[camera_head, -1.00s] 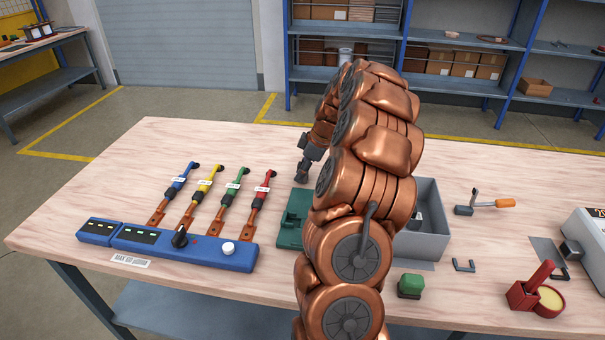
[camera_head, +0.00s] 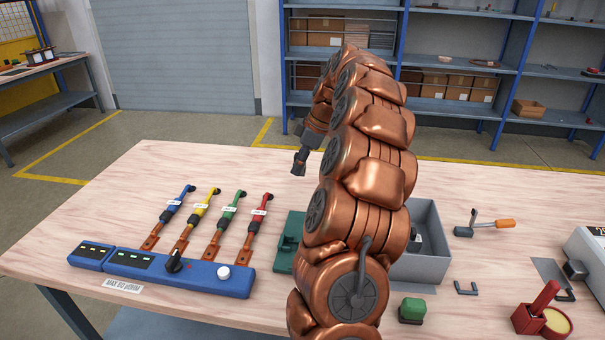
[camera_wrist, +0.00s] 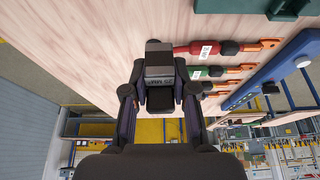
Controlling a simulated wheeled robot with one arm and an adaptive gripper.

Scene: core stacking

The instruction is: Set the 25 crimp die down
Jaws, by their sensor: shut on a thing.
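The die appears above the wooden tabletop (camera_head: 150,190), though the exact height is hard to judge.
A dark green fixture (camera_head: 288,240) is partly hidden by my arm. A grey bin (camera_head: 428,262), green block (camera_head: 411,310) and red-handled tool (camera_head: 540,305) stand at right. Table around the back left is clear.

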